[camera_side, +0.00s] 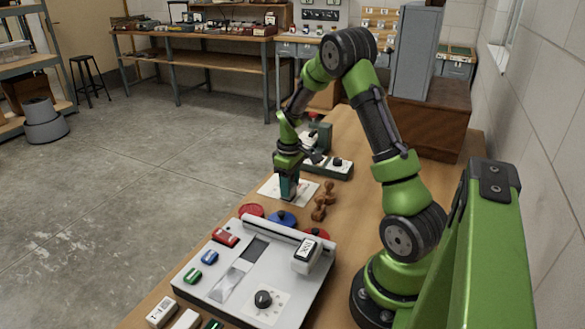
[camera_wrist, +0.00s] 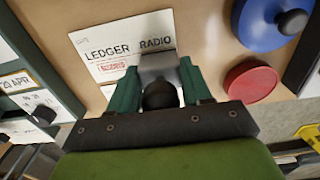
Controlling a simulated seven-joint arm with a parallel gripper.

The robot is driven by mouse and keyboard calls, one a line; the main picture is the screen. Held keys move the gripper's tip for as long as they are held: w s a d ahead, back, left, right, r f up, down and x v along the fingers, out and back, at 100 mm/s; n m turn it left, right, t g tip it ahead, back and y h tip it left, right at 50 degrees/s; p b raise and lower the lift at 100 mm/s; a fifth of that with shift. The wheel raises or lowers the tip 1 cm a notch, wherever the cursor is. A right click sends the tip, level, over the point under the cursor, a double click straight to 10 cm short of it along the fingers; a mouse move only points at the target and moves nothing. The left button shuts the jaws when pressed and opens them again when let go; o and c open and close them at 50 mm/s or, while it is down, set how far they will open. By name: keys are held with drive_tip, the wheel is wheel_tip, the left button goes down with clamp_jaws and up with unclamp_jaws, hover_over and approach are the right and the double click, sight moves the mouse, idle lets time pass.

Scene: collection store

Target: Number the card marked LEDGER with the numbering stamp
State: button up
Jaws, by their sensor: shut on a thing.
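White card stock lettered LEDGER (camera_wrist: 97,45) and RADIO lies flat on the table in the wrist view; I cannot tell whether it is one card or two side by side. A small red boxed mark shows under the word LEDGER. In the side view the white card (camera_side: 270,190) lies under my gripper. My gripper (camera_wrist: 160,84) is shut on a stamp with a dark round knob (camera_wrist: 160,96) and a grey metal body (camera_wrist: 158,62). The stamp is over the RADIO side and hides part of it. Whether it touches the card I cannot tell.
A blue round pad (camera_wrist: 268,25) and a red one (camera_wrist: 250,82) lie right of the card. A white console (camera_side: 225,285) fills the table's front; a green-based device (camera_side: 335,170) stands behind the card.

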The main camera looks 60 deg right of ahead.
idle(0.3)
drive_tip(key=shift+r, duration=3.5)
